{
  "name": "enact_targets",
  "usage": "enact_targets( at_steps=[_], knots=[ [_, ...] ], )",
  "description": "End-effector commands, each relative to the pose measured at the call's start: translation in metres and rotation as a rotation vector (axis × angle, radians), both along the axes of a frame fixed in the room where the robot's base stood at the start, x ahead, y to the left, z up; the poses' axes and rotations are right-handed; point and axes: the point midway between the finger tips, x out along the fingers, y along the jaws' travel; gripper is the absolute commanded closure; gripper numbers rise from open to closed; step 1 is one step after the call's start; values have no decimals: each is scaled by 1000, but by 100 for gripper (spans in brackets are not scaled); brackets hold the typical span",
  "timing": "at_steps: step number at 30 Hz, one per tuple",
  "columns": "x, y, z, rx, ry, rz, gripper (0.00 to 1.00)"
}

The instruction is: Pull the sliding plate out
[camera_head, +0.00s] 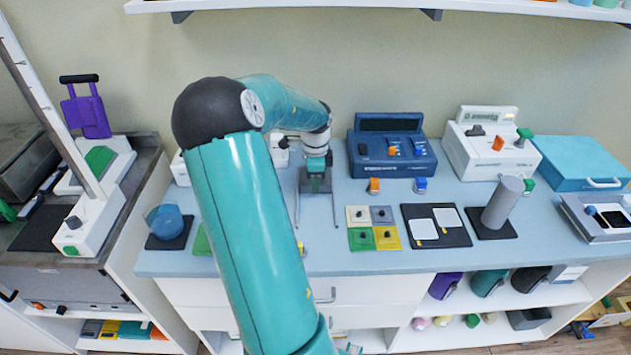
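I cannot tell for sure which thing is the sliding plate; none stands out clearly as one. My gripper (316,223) hangs over the blue-grey counter (370,262), left of the coloured square tiles. Its two thin fingers are spread wide apart with nothing visible between them. My teal arm hides part of the counter and a white device (181,170) behind it. Only edges of that device show on either side of the arm.
Coloured tiles (386,238), a black tray with white cards (455,238) and a grey cylinder (503,203) stand to the right. Behind them are a blue device (392,165) and a white device (478,162). A blue kettle-like object (167,222) sits on the left.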

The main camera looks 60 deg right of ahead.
Motion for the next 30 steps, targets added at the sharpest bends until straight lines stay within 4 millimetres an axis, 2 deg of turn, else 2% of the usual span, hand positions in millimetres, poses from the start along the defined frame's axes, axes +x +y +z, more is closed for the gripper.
enact_targets(
  at_steps=[10,15,30],
  knots=[
    [0,0,-6,0,0,1,67],
    [0,0,-5,0,0,0,100],
    [-1,1,-5,0,0,0,100]
  ],
)
